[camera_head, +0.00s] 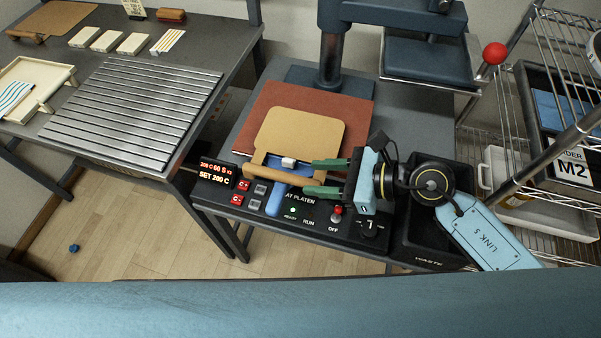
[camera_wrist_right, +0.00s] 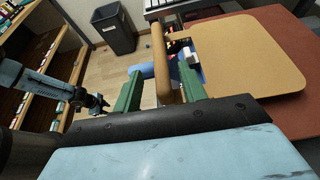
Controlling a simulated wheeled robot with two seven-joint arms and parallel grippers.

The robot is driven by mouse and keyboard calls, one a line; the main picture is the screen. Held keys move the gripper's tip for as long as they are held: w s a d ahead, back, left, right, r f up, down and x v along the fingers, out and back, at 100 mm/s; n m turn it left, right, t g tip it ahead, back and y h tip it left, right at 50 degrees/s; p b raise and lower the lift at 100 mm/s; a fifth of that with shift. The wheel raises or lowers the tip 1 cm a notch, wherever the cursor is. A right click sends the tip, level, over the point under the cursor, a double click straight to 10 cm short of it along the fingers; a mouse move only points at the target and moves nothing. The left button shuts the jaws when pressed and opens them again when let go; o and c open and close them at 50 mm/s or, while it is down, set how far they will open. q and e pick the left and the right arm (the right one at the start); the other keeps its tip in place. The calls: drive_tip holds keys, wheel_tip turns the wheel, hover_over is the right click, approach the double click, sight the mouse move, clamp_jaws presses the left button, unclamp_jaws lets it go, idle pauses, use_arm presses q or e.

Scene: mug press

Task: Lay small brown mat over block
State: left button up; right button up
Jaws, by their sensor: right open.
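A tan-brown mat (camera_head: 300,130) lies flat over a larger reddish-brown pad (camera_head: 262,105) on the press base. A wooden bar handle (camera_head: 258,172) runs along the mat's front edge; both also show in the right wrist view, the mat (camera_wrist_right: 250,55) and the handle (camera_wrist_right: 162,60). My right gripper (camera_head: 310,177) is open, its green fingers (camera_wrist_right: 160,75) on either side of the handle's right end. Whether they touch it cannot be told. I cannot make out a separate block under the mat.
The press's upper plate (camera_head: 425,60) is swung aside to the back right. A control panel (camera_head: 310,215) lies in front. On the left table are a slatted metal rack (camera_head: 135,100), a cream tray (camera_head: 35,80) and another brown board (camera_head: 60,15). A wire shelf (camera_head: 490,120) stands right.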

drive_tip(key=v, duration=0.6)
drive_tip(key=shift+d, duration=0.15)
drive_tip(key=shift+r, duration=0.1)
